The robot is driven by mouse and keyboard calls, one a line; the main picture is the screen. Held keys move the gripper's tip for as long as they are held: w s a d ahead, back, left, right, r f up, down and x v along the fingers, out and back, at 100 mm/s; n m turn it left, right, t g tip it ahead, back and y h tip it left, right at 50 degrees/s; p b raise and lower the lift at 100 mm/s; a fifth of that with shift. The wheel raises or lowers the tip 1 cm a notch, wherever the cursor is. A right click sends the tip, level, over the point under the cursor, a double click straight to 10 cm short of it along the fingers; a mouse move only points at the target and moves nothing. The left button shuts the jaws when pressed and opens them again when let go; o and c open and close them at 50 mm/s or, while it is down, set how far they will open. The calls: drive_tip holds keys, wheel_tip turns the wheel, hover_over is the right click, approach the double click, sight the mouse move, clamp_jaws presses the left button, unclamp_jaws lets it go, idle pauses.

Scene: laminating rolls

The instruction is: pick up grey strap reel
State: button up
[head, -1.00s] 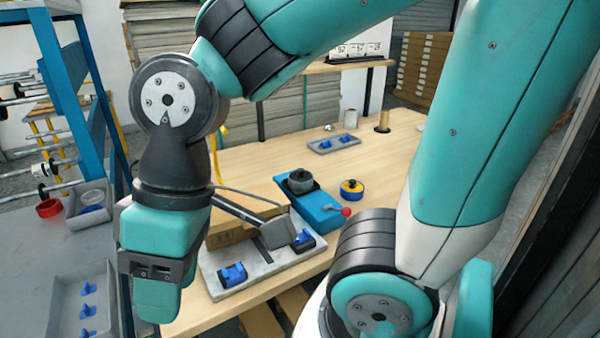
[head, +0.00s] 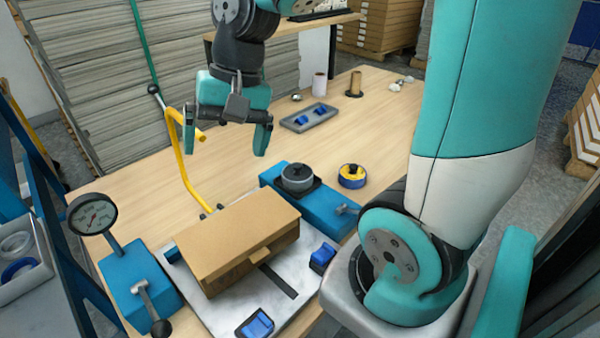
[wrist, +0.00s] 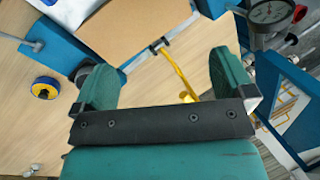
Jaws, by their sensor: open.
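The grey strap reel (head: 298,178) is round with a dark top. It sits on a blue fixture (head: 330,208) on the wooden table, right of the brown box. My gripper (head: 226,138) is open and empty, pointing down above the table, left of the reel and farther back. In the wrist view, my gripper's (wrist: 166,78) two green fingers stand apart with nothing between them. A dark round part, which looks like the reel, shows beside the left finger there and is mostly hidden.
A brown box (head: 235,245) lies on a pale slab. A yellow-and-blue roll (head: 352,176) is right of the reel. A yellow bent lever (head: 180,165) rises left of my gripper. A gauge (head: 92,214) stands at left. A grey tray (head: 309,117) lies farther back.

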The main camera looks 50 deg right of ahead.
drive_tip(key=w+d+f+m, duration=0.1)
drive_tip(key=w+d+m, duration=0.1)
drive_tip(key=d+m, duration=0.4)
drive_tip(key=w+d+f+m, duration=0.1)
drive_tip(key=w+d+m, duration=0.15)
drive_tip(key=d, duration=0.45)
drive_tip(key=m, duration=0.9)
approach(299, 164)
drive_tip(key=shift+t+h, duration=0.3)
drive_tip(key=x, duration=0.2)
drive_tip(key=a+x, duration=0.1)
drive_tip(key=x, duration=0.2)
drive_tip(key=shift+s+f, duration=0.15)
drive_tip(key=shift+f, duration=0.05)
drive_tip(key=shift+p+x, duration=0.5)
drive_tip(key=shift+x, duration=2.5)
drive_tip(key=shift+d, duration=0.2)
drive_tip(key=c, duration=0.9)
drive_tip(key=shift+o, duration=0.2)
drive_tip(key=shift+r, duration=0.1)
